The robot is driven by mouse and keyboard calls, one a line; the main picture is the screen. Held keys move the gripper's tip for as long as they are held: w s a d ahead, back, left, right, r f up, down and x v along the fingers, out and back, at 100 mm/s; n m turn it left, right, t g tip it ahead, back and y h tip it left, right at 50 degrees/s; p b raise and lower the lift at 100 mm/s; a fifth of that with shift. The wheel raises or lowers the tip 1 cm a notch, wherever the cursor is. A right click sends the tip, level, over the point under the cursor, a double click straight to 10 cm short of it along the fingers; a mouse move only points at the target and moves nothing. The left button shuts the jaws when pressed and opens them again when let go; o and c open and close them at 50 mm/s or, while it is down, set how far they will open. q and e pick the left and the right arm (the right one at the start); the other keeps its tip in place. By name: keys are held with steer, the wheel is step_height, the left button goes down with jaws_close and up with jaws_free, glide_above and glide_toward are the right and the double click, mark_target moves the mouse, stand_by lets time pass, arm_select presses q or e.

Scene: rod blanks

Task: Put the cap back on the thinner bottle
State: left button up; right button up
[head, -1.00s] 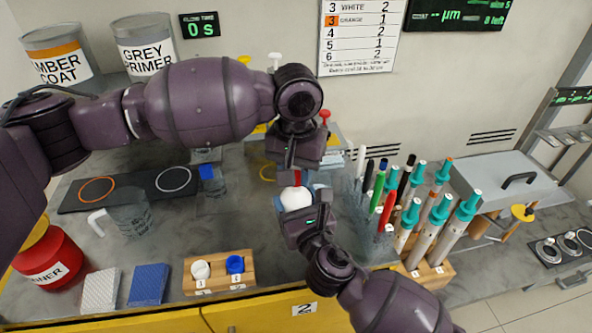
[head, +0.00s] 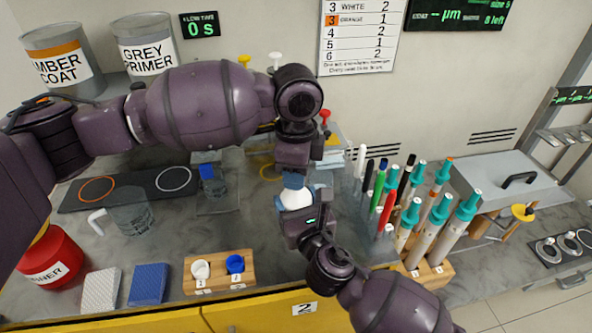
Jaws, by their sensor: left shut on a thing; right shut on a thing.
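My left gripper (head: 293,178) points down from above, shut on the small red cap, directly over the bottle's top. The cap is hidden now by the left gripper. The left gripper's tips are very close to the bottle's top; I cannot tell if the cap touches the neck or is seated.
A red can (head: 48,262) with a partly hidden label stands at the left. A wooden block (head: 218,283) holds a white and a blue cup. Pens and teal-capped tubes (head: 467,207) crowd the right side. A clear jug (head: 132,218) stands left. Bare bench lies around (head: 262,235).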

arm_select(q)
steer(key=m, duration=0.8)
steer(key=shift+m, duration=0.3)
steer(key=o, duration=1.1)
step_height(320, 180, up, 12)
arm_select(e)
steer(key=o, duration=1.8)
